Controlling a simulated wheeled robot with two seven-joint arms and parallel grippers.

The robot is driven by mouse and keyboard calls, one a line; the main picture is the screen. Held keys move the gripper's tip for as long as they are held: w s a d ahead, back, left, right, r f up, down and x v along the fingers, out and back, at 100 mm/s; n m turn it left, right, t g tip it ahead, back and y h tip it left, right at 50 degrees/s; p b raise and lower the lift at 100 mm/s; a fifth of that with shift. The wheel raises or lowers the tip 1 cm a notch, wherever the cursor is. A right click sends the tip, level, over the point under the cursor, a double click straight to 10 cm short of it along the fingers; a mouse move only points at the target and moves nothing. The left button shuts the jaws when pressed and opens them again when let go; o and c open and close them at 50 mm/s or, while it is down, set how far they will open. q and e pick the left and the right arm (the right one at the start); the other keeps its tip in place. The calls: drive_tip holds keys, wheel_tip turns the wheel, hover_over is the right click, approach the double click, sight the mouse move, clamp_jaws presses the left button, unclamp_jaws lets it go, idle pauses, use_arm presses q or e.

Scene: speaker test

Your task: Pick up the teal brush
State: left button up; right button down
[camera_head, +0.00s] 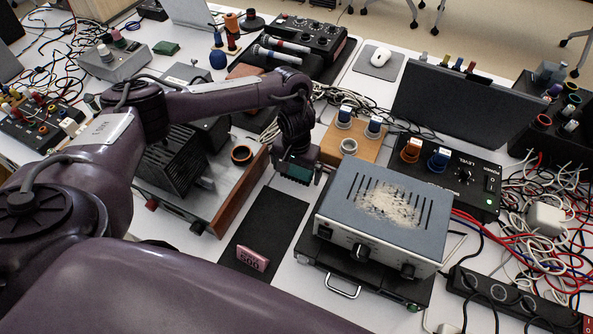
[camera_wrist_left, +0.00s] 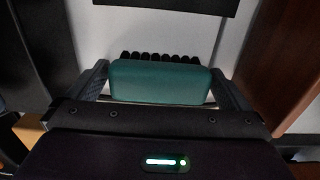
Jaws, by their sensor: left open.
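The teal brush (camera_wrist_left: 160,82) lies between the two fingers of my left gripper in the left wrist view, its dark bristles showing along the far edge. In the head view the brush (camera_head: 298,172) shows as a small teal patch at the end of my left arm, partly covered by the gripper. My left gripper (camera_head: 296,178) is open, with one finger on each side of the brush. I cannot tell whether the fingers touch it. My right gripper is not in view.
A grey box with pale dust on top (camera_head: 430,213) stands close right of the gripper. A wooden-sided unit (camera_head: 239,193) stands close left. A black mat (camera_head: 275,215) holds a pink block (camera_head: 252,257) in front. Cables (camera_head: 545,245) crowd the right.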

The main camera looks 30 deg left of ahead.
sight(296, 167)
use_arm(q)
drive_tip(key=shift+c, duration=0.4)
drive_tip(key=c, duration=0.7)
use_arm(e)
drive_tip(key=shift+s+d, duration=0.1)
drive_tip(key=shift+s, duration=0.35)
use_arm(q)
drive_tip(key=shift+c, duration=0.2)
drive_tip(key=shift+r, duration=0.45)
wheel_tip(296, 167, up, 19)
drive_tip(key=p, duration=0.6)
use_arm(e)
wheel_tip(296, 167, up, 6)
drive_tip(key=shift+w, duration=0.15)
